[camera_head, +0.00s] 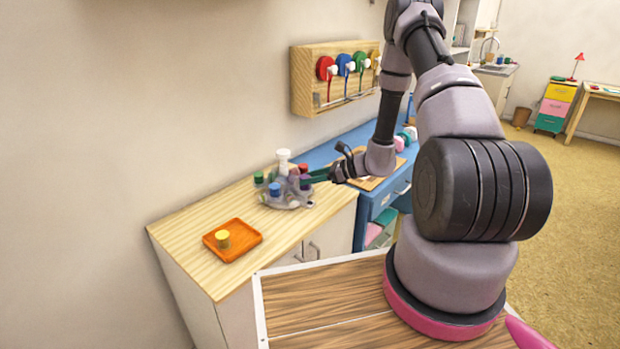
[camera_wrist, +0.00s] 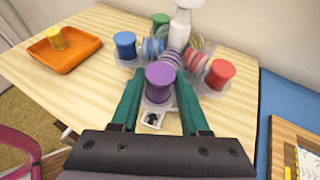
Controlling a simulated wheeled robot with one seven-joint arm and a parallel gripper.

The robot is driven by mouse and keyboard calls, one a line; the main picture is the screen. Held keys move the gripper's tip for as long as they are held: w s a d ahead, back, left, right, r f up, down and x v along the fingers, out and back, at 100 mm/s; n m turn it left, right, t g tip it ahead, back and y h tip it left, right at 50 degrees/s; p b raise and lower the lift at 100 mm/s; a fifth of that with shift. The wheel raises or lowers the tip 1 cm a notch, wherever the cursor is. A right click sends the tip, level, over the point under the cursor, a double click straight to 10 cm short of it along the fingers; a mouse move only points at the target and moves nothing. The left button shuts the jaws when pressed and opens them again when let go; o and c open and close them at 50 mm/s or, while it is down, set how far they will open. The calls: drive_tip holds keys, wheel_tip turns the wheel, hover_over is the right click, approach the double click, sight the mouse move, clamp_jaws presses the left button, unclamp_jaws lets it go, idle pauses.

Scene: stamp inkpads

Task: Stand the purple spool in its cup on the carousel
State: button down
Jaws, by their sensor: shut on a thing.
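The purple spool (camera_wrist: 160,80) stands upright between the green fingers of my gripper (camera_wrist: 159,92), which is shut on it. The carousel (camera_head: 288,200) is a clear turntable with a white centre post (camera_wrist: 182,28). The purple spool is over the carousel's near side, at a clear cup. I cannot tell whether its base rests in that cup. A blue spool (camera_wrist: 125,45), a green spool (camera_wrist: 160,21) and a red spool (camera_wrist: 220,73) stand on the carousel around the post. In the head view my gripper (camera_head: 318,175) reaches in from the right.
An orange tray (camera_head: 232,240) with a yellow spool (camera_head: 222,238) lies on the light wooden cabinet top, with bare wood between it and the carousel. A blue cabinet (camera_head: 350,143) adjoins on the right. A wooden rack with coloured reels (camera_head: 335,75) hangs on the wall behind.

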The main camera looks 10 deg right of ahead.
drive_tip(key=shift+c, duration=1.6)
unclamp_jaws()
drive_tip(key=shift+r, duration=4.05)
drive_tip(key=shift+r, duration=0.1)
